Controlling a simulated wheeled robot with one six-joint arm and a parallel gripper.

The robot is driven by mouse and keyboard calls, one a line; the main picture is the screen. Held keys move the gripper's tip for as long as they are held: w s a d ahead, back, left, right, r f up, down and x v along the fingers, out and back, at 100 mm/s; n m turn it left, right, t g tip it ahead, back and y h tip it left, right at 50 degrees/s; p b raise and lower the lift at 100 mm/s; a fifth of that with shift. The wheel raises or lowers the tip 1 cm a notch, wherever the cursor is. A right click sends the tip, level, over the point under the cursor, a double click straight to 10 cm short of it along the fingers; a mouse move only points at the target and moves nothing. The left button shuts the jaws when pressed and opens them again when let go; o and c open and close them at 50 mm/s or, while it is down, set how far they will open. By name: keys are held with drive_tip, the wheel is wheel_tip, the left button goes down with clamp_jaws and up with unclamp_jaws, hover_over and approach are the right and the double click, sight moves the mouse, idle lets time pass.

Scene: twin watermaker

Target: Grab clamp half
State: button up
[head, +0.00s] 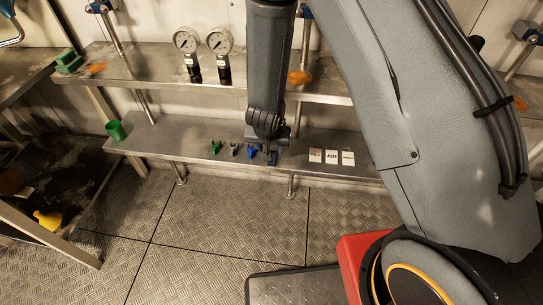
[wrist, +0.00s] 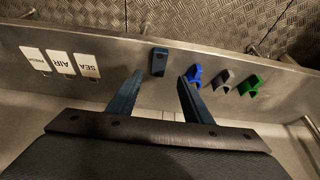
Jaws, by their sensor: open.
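Small clamp-like pieces stand in a row on the lower metal shelf: a green one (head: 215,147), a grey one (head: 233,149) and a bright blue one (head: 252,151). In the wrist view the blue piece (wrist: 194,76), grey piece (wrist: 222,79) and green piece (wrist: 250,85) lie right of centre. A dark blue block (wrist: 158,62) stands at the end of this row. I cannot tell which is the clamp half. My gripper (wrist: 159,77) is open and empty; the dark blue block lies just beyond and between its fingertips. The right fingertip is close to the blue piece; contact is unclear.
White labelled cards (head: 331,156) lie right of my gripper on the shelf (head: 185,140). The upper shelf (head: 130,72) bears two gauges (head: 203,42) and overhangs the back. A green cup (head: 117,130) is at the shelf's left end. A yellow object (head: 47,219) is lower left.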

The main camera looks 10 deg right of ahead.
drive_tip(key=x, duration=0.4)
drive_tip(key=b+x, duration=0.1)
drive_tip(key=x, duration=0.1)
drive_tip(key=shift+s+d+f, duration=0.15)
drive_tip(key=shift+s+f, duration=0.05)
drive_tip(key=shift+s, duration=0.1)
drive_tip(key=c, duration=1.1)
drive_tip(key=shift+r, duration=0.1)
drive_tip(key=shift+c, duration=0.2)
